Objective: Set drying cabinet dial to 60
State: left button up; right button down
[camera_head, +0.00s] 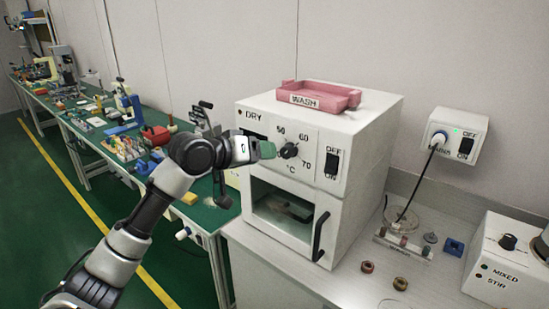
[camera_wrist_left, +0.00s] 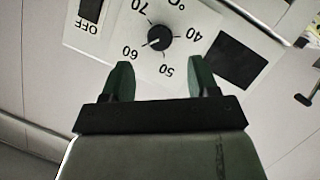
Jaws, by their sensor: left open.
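The white drying cabinet (camera_head: 362,128), marked DRY, stands on the bench. Its black temperature dial (camera_head: 288,150) is on the front panel, with 50, 60 and 70 readable around it. In the left wrist view the dial (camera_wrist_left: 160,38) shows whole, with 40, 50, 60 and 70 around it; its small white mark appears to point toward 60. My left gripper (camera_head: 268,150) is just left of the dial in the head view. In the wrist view its green fingers (camera_wrist_left: 160,76) are open and empty, apart from the dial. My right gripper is not in view.
A black OFF/ON switch (camera_head: 331,164) sits right of the dial. The cabinet door has a black handle (camera_head: 320,236). A pink WASH tray (camera_head: 318,96) lies on top. A wall socket box (camera_head: 455,136) and stirrer (camera_head: 507,262) are to the right. A cluttered green bench extends left.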

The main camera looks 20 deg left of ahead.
pick_arm(q)
jog(key=shift+v, duration=1.75)
jog(key=w+a+f+n+g+y, duration=0.1)
jog(key=w+a+f+y, duration=0.1)
jog(key=f, duration=1)
jog(key=w+a+f+n+y, duration=0.2)
jog(key=f, duration=1)
jog(key=s+f+g+y, duration=0.1)
jog(key=s+f, duration=0.5)
jog(key=f, duration=0.5)
jog(key=s+a+f+m+g+y, duration=0.15)
jog(key=s+f, duration=0.45)
jog(key=f, duration=0.6)
jog(key=s+f+n+g+y, duration=0.1)
jog(key=s+f+g, duration=0.1)
jog(key=s+f, duration=0.65)
jog(key=s+d+f+m+g, duration=0.1)
jog(key=s+f, duration=0.5)
jog(key=s, duration=0.6)
jog(key=s+d+f+m+g, duration=0.2)
jog(key=s+d+f, duration=0.2)
jog(key=s+f, duration=0.3)
jog(key=s+d+f+m+g, duration=0.2)
jog(key=s+f, duration=0.4)
jog(key=s, duration=1.1)
jog(key=shift+d+f, duration=0.4)
